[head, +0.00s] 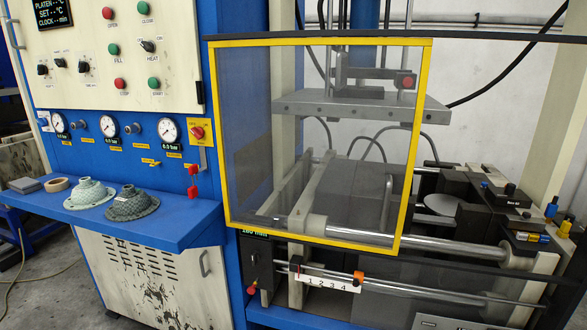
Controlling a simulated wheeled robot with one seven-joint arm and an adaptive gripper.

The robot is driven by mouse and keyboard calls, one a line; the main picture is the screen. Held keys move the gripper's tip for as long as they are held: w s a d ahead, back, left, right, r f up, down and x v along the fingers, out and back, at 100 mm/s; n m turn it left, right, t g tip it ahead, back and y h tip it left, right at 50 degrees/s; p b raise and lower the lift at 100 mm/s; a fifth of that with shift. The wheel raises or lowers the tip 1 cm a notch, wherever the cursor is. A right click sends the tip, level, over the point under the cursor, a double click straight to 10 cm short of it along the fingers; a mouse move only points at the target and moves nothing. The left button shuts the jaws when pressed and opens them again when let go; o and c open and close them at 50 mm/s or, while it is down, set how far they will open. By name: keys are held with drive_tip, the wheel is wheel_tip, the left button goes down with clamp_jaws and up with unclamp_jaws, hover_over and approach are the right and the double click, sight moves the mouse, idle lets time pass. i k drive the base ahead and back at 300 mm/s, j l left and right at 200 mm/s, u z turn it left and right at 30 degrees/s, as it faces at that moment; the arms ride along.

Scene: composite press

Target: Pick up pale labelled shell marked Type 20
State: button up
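Two domed, flanged shells sit side by side on the blue shelf (165,222) at the left of the head view. The left shell (88,192) is paler grey and has a small light patch low on its front, perhaps a label. The right shell (132,203) is darker, grey-green and speckled. The two rims are close together; I cannot tell whether they touch. No Type 20 marking is readable at this size. My gripper is not in the view.
A tape roll (57,184) and a grey block (25,185) lie left of the shells. A yellow-framed guard (422,110) covers the press on the right. The shelf's right part is clear.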

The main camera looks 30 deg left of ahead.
sight(89, 194)
drive_tip(key=j+u, duration=0.2)
drive_tip(key=u, duration=0.2)
drive_tip(key=i+j+u, duration=0.15)
drive_tip(key=u, duration=0.25)
drive_tip(key=i+j+u, duration=0.1)
drive_tip(key=u, duration=0.35)
drive_tip(key=i+j+u, duration=0.15)
drive_tip(key=u, duration=0.25)
drive_tip(key=j, duration=0.05)
